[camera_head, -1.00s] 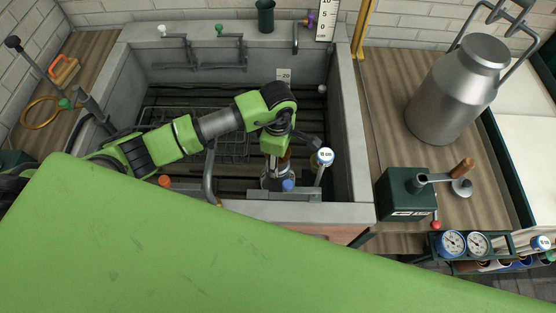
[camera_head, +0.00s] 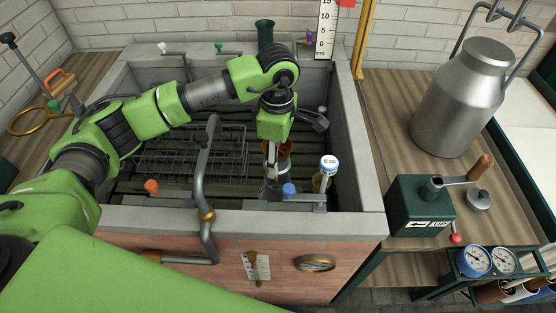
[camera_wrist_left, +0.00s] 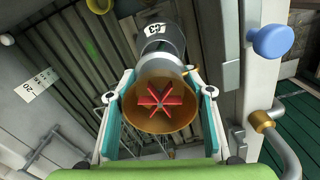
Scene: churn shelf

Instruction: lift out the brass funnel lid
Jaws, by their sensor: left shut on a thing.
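The brass funnel lid (camera_wrist_left: 157,118) is a round brass cone with a red star-shaped piece inside, seen from above in the left wrist view. My left gripper (camera_wrist_left: 158,88) has its teal-edged fingers on either side of it and is shut on it. Beyond the lid is a metal can with a black band marked C3 (camera_wrist_left: 165,40). I cannot tell whether the lid still touches the can. In the head view, my left gripper (camera_head: 274,163) points down inside the grey sink, at its front right, and largely hides the brownish lid (camera_head: 286,148). My right gripper is not in view.
The stone sink rim (camera_head: 357,170) surrounds the gripper. A wire rack (camera_head: 185,150) lies to the left. A milk churn (camera_head: 462,100) and green crank box (camera_head: 420,208) are on the right counter.

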